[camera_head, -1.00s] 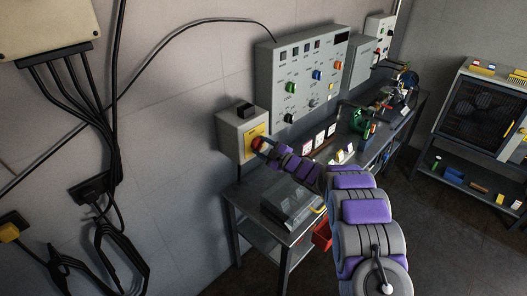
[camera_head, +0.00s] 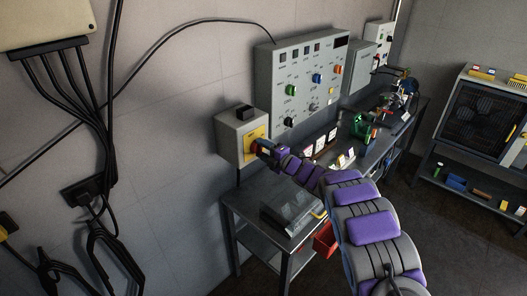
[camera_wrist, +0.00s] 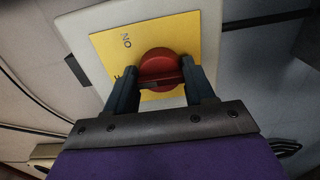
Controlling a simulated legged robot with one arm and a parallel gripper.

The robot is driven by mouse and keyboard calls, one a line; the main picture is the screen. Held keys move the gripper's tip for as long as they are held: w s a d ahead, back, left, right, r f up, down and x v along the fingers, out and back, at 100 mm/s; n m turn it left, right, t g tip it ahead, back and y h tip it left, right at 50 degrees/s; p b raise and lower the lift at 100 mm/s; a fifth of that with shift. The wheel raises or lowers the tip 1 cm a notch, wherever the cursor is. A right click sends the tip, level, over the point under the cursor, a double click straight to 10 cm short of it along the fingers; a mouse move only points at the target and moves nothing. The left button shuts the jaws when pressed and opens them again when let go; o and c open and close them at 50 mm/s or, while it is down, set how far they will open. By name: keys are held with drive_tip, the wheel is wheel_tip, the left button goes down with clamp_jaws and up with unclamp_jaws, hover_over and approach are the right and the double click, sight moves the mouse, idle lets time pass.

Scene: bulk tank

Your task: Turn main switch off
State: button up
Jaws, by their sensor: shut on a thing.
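The main switch is a red rotary knob (camera_wrist: 160,68) on a yellow plate (camera_wrist: 112,50), fixed to a light grey box. In the head view the switch box (camera_head: 229,131) hangs on the wall above the left end of a bench. The yellow plate carries the letters "ON" near its upper left in the wrist view; another marking is partly hidden by a finger. My gripper (camera_wrist: 165,85) is shut on the red knob, one finger on each side. In the head view my gripper (camera_head: 262,148) meets the box front and hides most of the knob.
A grey control panel (camera_head: 302,80) with coloured knobs is on the wall right of the switch box. Below is a metal bench (camera_head: 243,203) holding a grey case (camera_head: 291,209). A red bin (camera_head: 325,238) is beside it. Black cables hang at left.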

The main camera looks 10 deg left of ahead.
idle(0.5)
drive_tip(key=o, duration=0.9)
drive_tip(key=shift+w+a+f, duration=0.1)
drive_tip(key=shift+w, duration=0.05)
drive_tip(key=shift+o, duration=0.6)
drive_tip(key=shift+a, duration=0.1)
drive_tip(key=p+v, duration=0.3)
drive_tip(key=v, duration=1.4)
drive_tip(key=shift+f, duration=0.1)
